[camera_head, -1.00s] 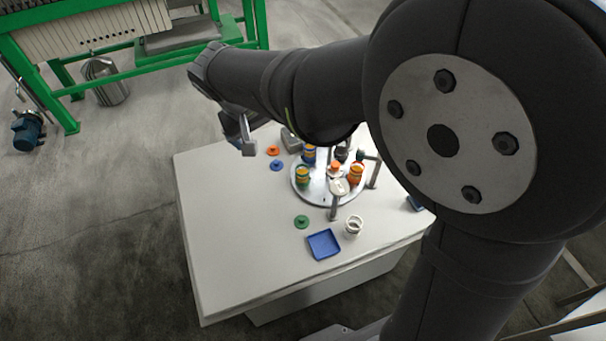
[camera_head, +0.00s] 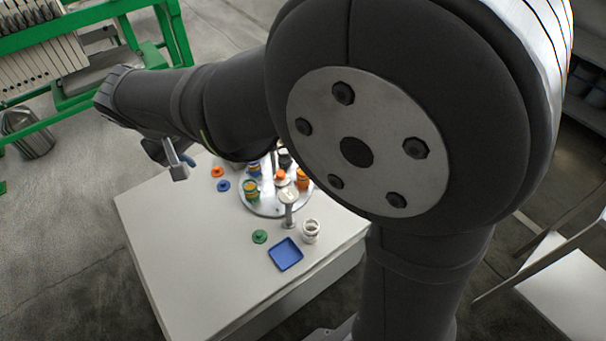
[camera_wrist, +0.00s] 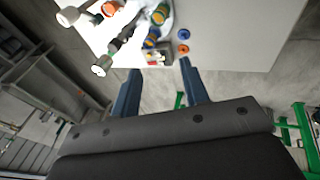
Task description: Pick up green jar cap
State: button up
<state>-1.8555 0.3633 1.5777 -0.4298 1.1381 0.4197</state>
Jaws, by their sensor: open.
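The green jar cap (camera_head: 260,236) lies on the white table, left of the blue tray, in the head view. I cannot make it out in the wrist view. My gripper (camera_head: 184,168) is above the table's far left part, beyond the green cap and apart from it. In the wrist view my gripper (camera_wrist: 160,76) shows two separated fingers with nothing held between them.
The blue tray (camera_head: 285,254) and a white ring-like part (camera_head: 311,231) are right of the cap. A round metal plate (camera_head: 268,206) carries several jars and posts. Orange (camera_head: 217,171) and blue (camera_head: 223,186) caps lie at its left. The table's front left (camera_head: 190,290) is clear.

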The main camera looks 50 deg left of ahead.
jog(key=w+d+f+m+g+h, duration=0.1)
jog(key=w+d+f+m+g, duration=0.15)
jog(key=f, duration=0.55)
jog(key=w+d+f+m+g+h, duration=0.1)
jog(key=w+d+f+g, duration=0.15)
jog(key=f, duration=0.45)
jog(key=t, duration=0.1)
send_over(259, 233)
jog(key=f, duration=1.1)
jog(key=shift+s+a, duration=0.2)
jog(key=shift+a, duration=0.05)
jog(key=f, duration=0.5)
jog(key=shift+w+d, duration=0.15)
jog(key=shift+d, duration=0.15)
jog(key=shift+f, duration=0.6)
grip_shut()
